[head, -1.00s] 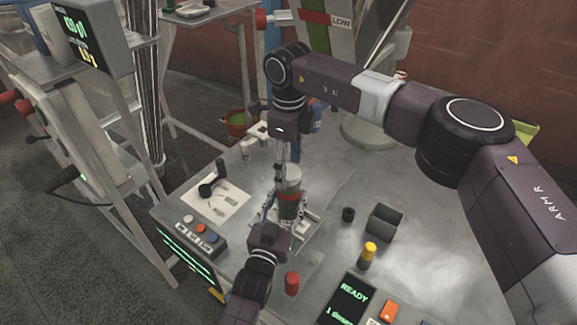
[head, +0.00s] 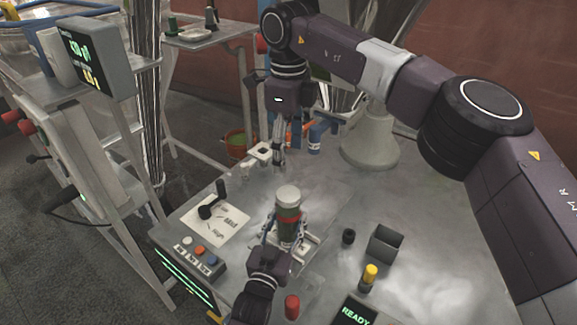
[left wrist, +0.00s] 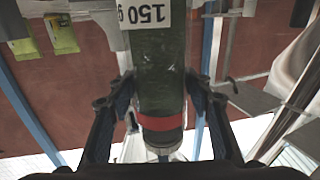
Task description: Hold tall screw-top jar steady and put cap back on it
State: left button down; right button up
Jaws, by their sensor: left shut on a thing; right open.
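My left gripper (head: 284,238) is shut around the jar's body from the near side. The left wrist view shows the jar (left wrist: 160,85) upside down between the fingers, with a "150 g" label. My right gripper (head: 279,157) is open and empty, behind the jar and apart from the cap.
A black open box (head: 384,245) and a small black cap (head: 348,236) lie right of the jar. A yellow-topped vial (head: 369,275) and a red cylinder (head: 292,307) stand nearer. A button panel (head: 190,262) and a white card (head: 217,222) are at left.

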pick_arm(q)
jog(key=shift+r, duration=0.1)
jog(key=c, duration=0.9)
grip_release()
jog(key=v, duration=1.2)
